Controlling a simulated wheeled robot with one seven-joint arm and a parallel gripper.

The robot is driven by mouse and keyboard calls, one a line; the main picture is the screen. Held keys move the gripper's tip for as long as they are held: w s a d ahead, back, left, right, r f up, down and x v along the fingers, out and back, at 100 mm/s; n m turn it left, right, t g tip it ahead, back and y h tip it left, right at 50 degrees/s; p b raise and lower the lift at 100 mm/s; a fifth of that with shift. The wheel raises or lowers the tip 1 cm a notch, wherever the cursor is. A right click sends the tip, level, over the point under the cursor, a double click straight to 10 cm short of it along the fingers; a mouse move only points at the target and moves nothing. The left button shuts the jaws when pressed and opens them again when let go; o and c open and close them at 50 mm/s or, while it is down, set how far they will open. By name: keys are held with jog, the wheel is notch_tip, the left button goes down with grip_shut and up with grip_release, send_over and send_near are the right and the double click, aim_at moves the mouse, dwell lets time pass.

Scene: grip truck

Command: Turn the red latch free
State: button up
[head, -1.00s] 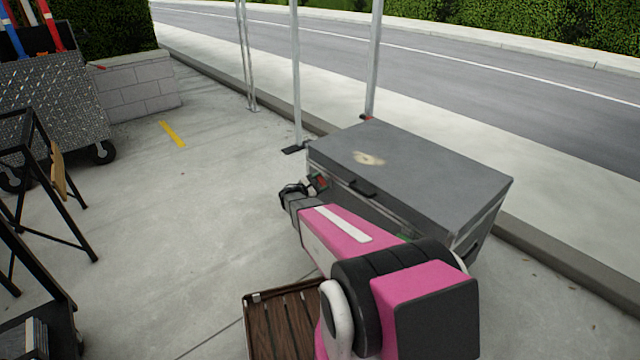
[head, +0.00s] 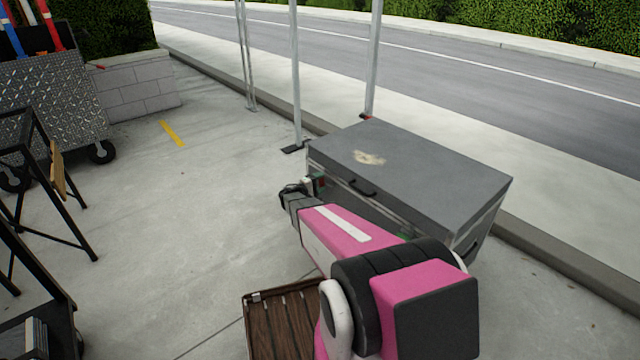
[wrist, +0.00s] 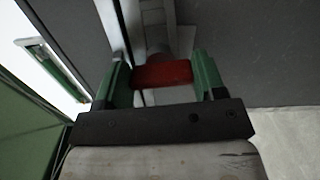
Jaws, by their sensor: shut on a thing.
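The red latch (wrist: 162,75) shows in the wrist view between the two green fingers of my gripper (wrist: 162,76). The fingers touch both ends of the latch, and the gripper is shut on it. The latch is on the front of a grey case (head: 420,165). The latch itself is mostly hidden by the gripper in that view.
A black handle (head: 362,188) is on the case's front edge. A brown slatted crate (head: 275,325) lies below my arm. Metal poles (head: 296,80) stand behind the case. A tread-plate cart (head: 60,105) is at far left. The concrete floor between is clear.

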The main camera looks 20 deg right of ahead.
jog(key=shift+f+m, duration=0.1)
jog(key=shift+m, duration=0.8)
jog(key=o, duration=0.9)
jog(key=v, duration=1)
jog(key=shift+s+a, duration=0.2)
jog(key=shift+a, duration=0.15)
